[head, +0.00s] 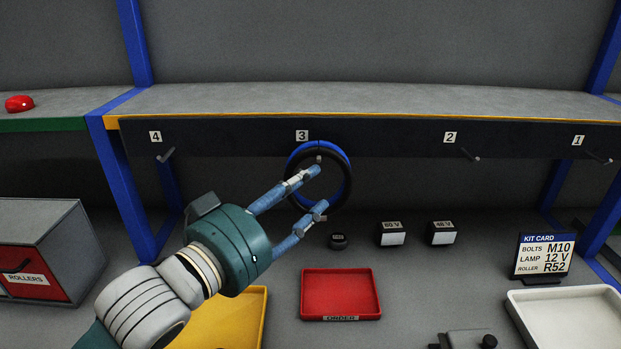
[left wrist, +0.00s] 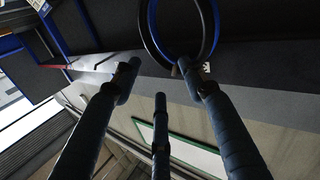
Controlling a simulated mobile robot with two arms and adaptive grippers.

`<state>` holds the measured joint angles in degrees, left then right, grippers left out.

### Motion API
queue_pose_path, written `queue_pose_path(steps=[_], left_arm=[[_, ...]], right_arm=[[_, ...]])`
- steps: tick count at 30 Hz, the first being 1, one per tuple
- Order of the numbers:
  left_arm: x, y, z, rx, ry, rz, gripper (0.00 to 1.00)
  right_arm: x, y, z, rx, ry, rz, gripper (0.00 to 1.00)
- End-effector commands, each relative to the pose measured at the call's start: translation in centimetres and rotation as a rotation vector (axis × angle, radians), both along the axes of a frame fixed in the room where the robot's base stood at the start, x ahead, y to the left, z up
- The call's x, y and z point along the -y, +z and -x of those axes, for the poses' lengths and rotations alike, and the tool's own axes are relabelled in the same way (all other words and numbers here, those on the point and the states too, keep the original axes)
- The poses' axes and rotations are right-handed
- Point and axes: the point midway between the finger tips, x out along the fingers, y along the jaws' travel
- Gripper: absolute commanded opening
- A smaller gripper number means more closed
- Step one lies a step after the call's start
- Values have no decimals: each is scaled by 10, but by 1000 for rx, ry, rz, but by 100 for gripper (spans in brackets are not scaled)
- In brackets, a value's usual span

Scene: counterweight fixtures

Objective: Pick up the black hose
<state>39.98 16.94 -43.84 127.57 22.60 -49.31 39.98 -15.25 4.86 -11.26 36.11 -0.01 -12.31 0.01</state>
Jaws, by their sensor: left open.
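A black hose (head: 348,188) hangs as a ring at the hook under label 3, on the dark front of the shelf. A blue ring (head: 341,152) hangs there with it, showing mostly along the top; from the head view the black one looks nearer. My left gripper (head: 319,188) is open and empty, with its fingertips in front of the rings. In the left wrist view the black hose (left wrist: 147,38) and the blue ring (left wrist: 217,25) are just beyond the spread fingers. I cannot tell whether a fingertip touches the hose. My right gripper is not in view.
Hooks at labels 4 (head: 166,155), 2 (head: 470,155) and 1 (head: 598,157) are empty. Below stand a red tray (head: 340,315), a yellow tray (head: 255,325), a white tray (head: 570,330), a small black weight (head: 338,241), two dark boxes (head: 391,233) and a kit card (head: 543,255).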

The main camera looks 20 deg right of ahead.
Motion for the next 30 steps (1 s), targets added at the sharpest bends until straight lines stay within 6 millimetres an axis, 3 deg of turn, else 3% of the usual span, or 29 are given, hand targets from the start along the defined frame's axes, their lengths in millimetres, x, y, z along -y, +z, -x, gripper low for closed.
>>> queue_pose_path(steps=[9,12,14,22,30], left_arm=[[36,2,-28,2,-1,-1,42],[41,1,-31,1,-1,0,42],[46,1,-35,0,-1,-1,42],[76,-2,-57,1,0,-1,42],[80,-5,-61,2,-1,0,42]], right_arm=[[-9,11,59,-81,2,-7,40],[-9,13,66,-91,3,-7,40],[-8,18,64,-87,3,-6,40],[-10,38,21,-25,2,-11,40],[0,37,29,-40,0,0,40]])
